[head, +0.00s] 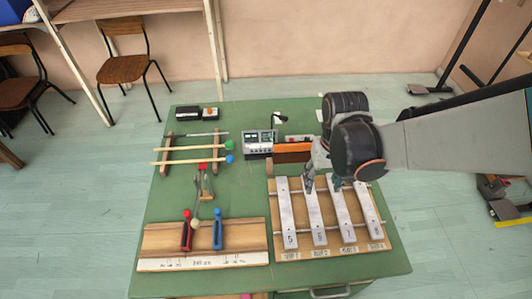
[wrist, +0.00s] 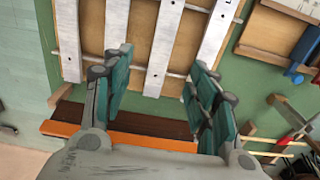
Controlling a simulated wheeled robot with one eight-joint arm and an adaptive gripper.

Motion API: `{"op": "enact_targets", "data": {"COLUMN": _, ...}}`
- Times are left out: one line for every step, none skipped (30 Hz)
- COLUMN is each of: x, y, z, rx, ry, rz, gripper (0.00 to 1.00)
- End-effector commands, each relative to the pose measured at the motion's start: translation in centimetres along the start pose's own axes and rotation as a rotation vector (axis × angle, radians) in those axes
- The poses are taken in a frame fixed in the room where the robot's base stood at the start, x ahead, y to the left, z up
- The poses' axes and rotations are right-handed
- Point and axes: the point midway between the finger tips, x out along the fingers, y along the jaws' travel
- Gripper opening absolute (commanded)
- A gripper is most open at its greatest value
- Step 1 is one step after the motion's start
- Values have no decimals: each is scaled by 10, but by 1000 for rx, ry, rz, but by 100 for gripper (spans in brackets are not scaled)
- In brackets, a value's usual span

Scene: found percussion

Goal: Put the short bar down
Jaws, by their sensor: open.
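Several pale metal bars lie side by side across a wooden frame (head: 330,252) at the table's right front. The rightmost bar (head: 371,214) looks the shortest in the head view, though the lengths differ little. My gripper (head: 322,184) is over the far ends of the middle bars. In the wrist view my gripper (wrist: 160,92) is open, its green-padded fingers well apart. One bar (wrist: 164,45) runs between the fingers, with a gap on both sides; nothing is clasped. Another bar (wrist: 68,40) lies left of the fingers. My gripper partly hides the bars' far ends.
An orange block (head: 293,153) and a grey device (head: 258,140) stand just behind the bars. Left are a rack with mallets (head: 195,148) and a wooden board (head: 160,239) with red and blue clamps. Bare green table (head: 245,195) shows between them.

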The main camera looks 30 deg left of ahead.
Motion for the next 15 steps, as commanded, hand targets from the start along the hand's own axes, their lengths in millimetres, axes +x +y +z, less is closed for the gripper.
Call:
{"op": "enact_targets", "data": {"x": 11, "y": -8, "z": 6, "rx": -17, "ry": 0, "rz": 0, "gripper": 53}}
{"op": "enact_targets", "data": {"x": 18, "y": -8, "z": 6, "rx": -17, "ry": 0, "rz": 0, "gripper": 53}}
{"op": "enact_targets", "data": {"x": 26, "y": -8, "z": 5, "rx": -17, "ry": 1, "rz": 0, "gripper": 53}}
{"op": "enact_targets", "data": {"x": 32, "y": -8, "z": 5, "rx": -17, "ry": 1, "rz": 0, "gripper": 53}}
{"op": "enact_targets", "data": {"x": 37, "y": -7, "z": 5, "rx": -16, "ry": 1, "rz": 0, "gripper": 53}}
{"op": "enact_targets", "data": {"x": 44, "y": -7, "z": 4, "rx": -16, "ry": 1, "rz": 0, "gripper": 53}}
{"op": "enact_targets", "data": {"x": 49, "y": -7, "z": 4, "rx": -16, "ry": 1, "rz": 0, "gripper": 53}}
{"op": "enact_targets", "data": {"x": 53, "y": -7, "z": 3, "rx": -16, "ry": 1, "rz": 0, "gripper": 53}}
{"op": "enact_targets", "data": {"x": 58, "y": -7, "z": 3, "rx": -15, "ry": 1, "rz": 0, "gripper": 53}}
{"op": "enact_targets", "data": {"x": 60, "y": -7, "z": 3, "rx": -15, "ry": 1, "rz": 0, "gripper": 53}}
{"op": "enact_targets", "data": {"x": 63, "y": -6, "z": 3, "rx": -15, "ry": 1, "rz": 0, "gripper": 53}}
{"op": "enact_targets", "data": {"x": 65, "y": -6, "z": 3, "rx": -15, "ry": 1, "rz": 0, "gripper": 53}}
{"op": "enact_targets", "data": {"x": 66, "y": -6, "z": 3, "rx": -14, "ry": 1, "rz": 0, "gripper": 53}}
{"op": "enact_targets", "data": {"x": 67, "y": -6, "z": 3, "rx": -14, "ry": 1, "rz": 0, "gripper": 53}}
{"op": "enact_targets", "data": {"x": 68, "y": -6, "z": 3, "rx": -14, "ry": 1, "rz": 0, "gripper": 53}}
